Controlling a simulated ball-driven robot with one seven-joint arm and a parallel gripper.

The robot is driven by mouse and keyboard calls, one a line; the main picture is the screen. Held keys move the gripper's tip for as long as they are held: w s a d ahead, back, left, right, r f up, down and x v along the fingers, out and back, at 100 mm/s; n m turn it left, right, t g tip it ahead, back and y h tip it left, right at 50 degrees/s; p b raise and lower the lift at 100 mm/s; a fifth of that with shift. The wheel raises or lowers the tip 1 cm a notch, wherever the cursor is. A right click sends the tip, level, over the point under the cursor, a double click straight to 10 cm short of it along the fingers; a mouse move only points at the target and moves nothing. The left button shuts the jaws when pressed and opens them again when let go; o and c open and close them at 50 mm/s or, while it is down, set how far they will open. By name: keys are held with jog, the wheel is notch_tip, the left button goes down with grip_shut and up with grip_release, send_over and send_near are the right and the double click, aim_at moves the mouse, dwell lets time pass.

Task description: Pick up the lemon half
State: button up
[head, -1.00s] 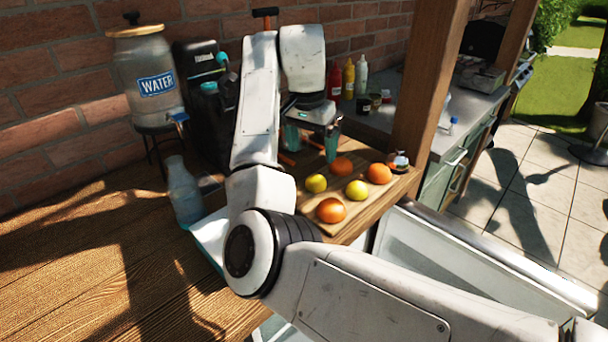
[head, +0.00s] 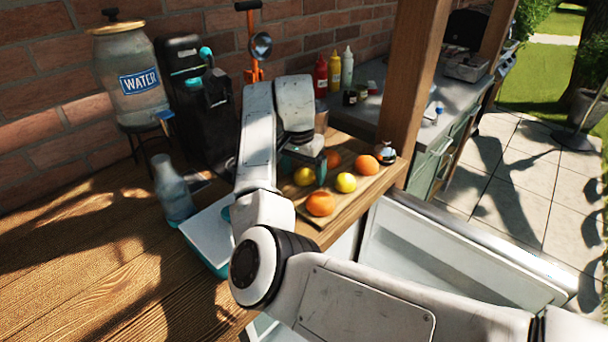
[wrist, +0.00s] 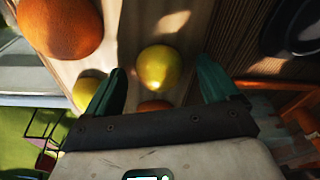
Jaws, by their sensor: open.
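Two small yellow fruits lie on the wooden board. One yellow fruit (head: 304,176) is at the left, and a second yellow fruit (head: 345,182) is to its right. No cut face shows, so I cannot tell which is the lemon half. My gripper (head: 312,168) is low over the board, close to the left one. In the wrist view, my gripper (wrist: 168,80) is open and empty, its teal fingers apart. A yellow fruit (wrist: 158,67) shows in the gap between the fingertips, with no contact visible. Another yellow fruit (wrist: 86,92) is partly hidden by the left finger.
Oranges lie close by on the board (head: 345,208): one in front (head: 320,203), one at the right (head: 367,165) and one behind. A small jar (head: 387,152) stands at the board's far right corner. A white-topped box (head: 207,236) and a bottle (head: 173,190) are left of the arm.

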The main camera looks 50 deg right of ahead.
jog(key=shift+f, duration=0.1)
jog(key=shift+c, duration=0.3)
jog(key=c, duration=1.1)
